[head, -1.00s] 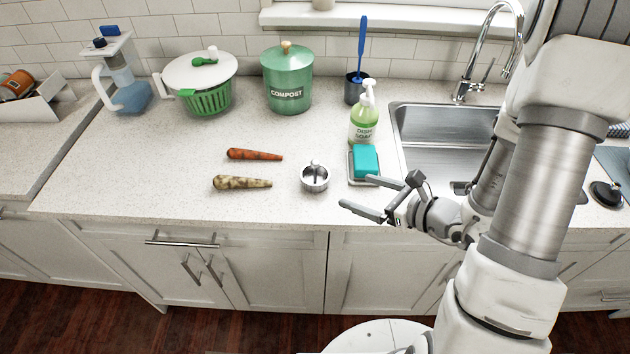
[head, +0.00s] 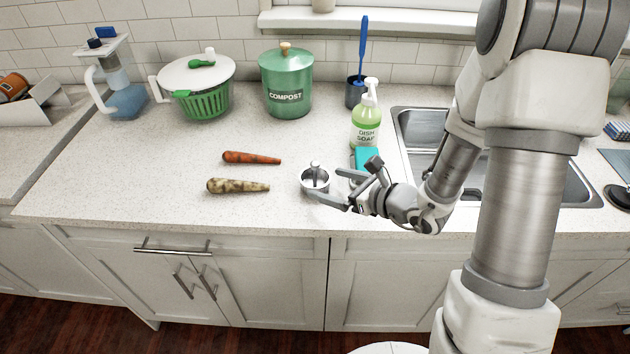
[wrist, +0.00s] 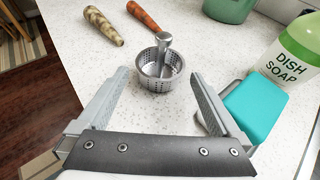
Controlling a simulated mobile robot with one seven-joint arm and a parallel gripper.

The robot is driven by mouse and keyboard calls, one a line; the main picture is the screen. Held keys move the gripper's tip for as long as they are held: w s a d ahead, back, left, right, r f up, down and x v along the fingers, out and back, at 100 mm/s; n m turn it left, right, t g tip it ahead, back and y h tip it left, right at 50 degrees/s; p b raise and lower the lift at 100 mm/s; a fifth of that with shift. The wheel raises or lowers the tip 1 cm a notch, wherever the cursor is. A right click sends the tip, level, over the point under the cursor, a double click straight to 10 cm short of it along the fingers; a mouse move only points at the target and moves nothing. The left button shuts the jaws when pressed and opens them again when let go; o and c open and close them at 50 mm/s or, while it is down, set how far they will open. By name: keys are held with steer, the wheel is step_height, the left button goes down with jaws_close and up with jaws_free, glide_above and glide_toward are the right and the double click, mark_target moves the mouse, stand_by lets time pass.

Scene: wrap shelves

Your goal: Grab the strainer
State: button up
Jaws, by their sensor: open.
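The strainer (head: 316,183) is a small round metal basket with holes and an upright knob in its middle. It stands on the counter near the front edge. It also shows in the wrist view (wrist: 158,78), upright, just beyond and between my fingertips. My gripper (head: 325,184) is open and empty, reaching in from the right at low height, with its fingertips beside the strainer in the head view. In the wrist view my gripper (wrist: 160,80) has its two fingers spread wide, and I see no clear contact with the strainer.
A teal sponge (wrist: 254,108) sits close to my right finger in the wrist view, with the dish soap bottle (head: 366,125) behind. A carrot (head: 252,158) and a pale root vegetable (head: 238,186) lie left of the strainer. The sink (head: 420,125) is to the right.

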mark_target(316, 180)
steer(key=x, duration=0.5)
steer(key=shift+f, duration=0.1)
steer(key=shift+c, duration=0.2)
steer(key=c, duration=1.1)
steer(key=shift+c, duration=0.2)
